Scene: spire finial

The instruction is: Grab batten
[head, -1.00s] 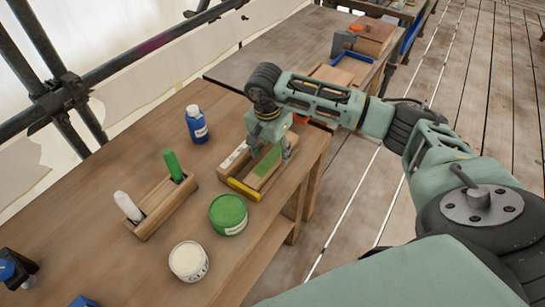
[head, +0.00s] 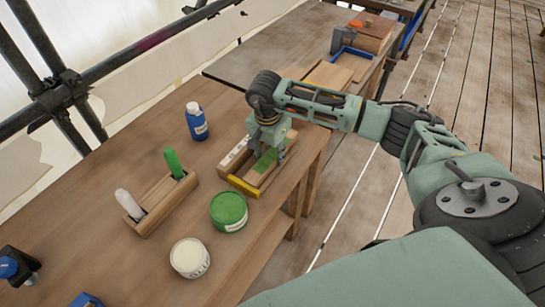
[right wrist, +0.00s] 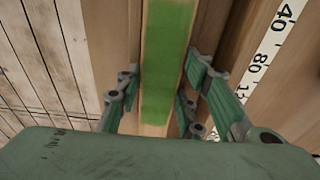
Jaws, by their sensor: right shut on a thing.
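The batten (head: 267,163) is a light wooden strip with a green-painted stretch. It is at the wooden tray with the yellow front edge (head: 243,187), near the table's right edge. My right gripper (head: 268,152) points down over it, with a finger on each side, shut on it. In the right wrist view the green face of the batten (right wrist: 166,65) runs between the two fingers (right wrist: 160,105). I cannot tell whether its underside is clear of the tray. My left gripper is out of view.
A blue bottle (head: 196,123), a green tin (head: 229,211) and a white tin (head: 189,258) stand nearby. A wooden holder (head: 163,205) carries a green and a white piece. A white printed scale (right wrist: 264,60) lies beside the batten. Bare table lies between the bottle and holder.

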